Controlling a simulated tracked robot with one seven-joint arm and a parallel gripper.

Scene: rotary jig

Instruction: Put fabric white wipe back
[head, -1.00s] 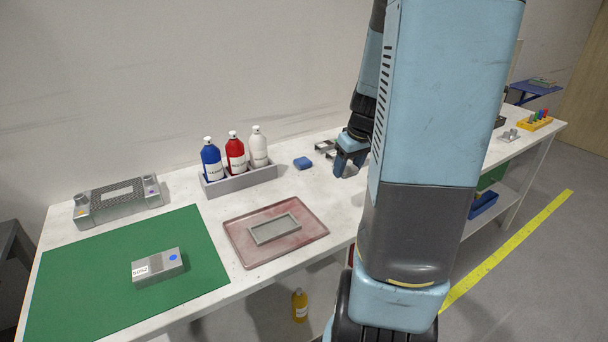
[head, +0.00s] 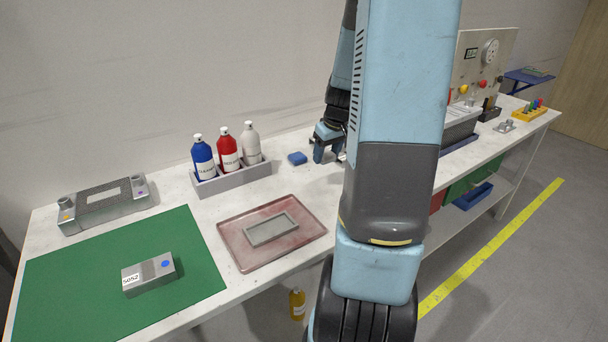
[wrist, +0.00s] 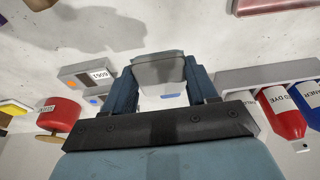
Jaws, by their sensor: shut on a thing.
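My gripper (wrist: 160,85) is shut on a pale grey-white piece, which I take to be the white fabric wipe (wrist: 158,70). It sits between the two blue fingers in the wrist view, over the white bench. In the head view my gripper (head: 326,148) is at the back of the bench, just right of a small blue block or folded cloth (head: 297,158). My arm covers much of the area around it there, and the held piece is not clear in that view. I cannot tell how high it is above the bench.
A grey rack (head: 232,179) holds blue, red and white bottles left of my gripper. A reddish tray (head: 250,262) with a grey frame lies in front. A labelled block (head: 149,275) is on the green mat (head: 60,285). A panel (head: 482,65) stands at right.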

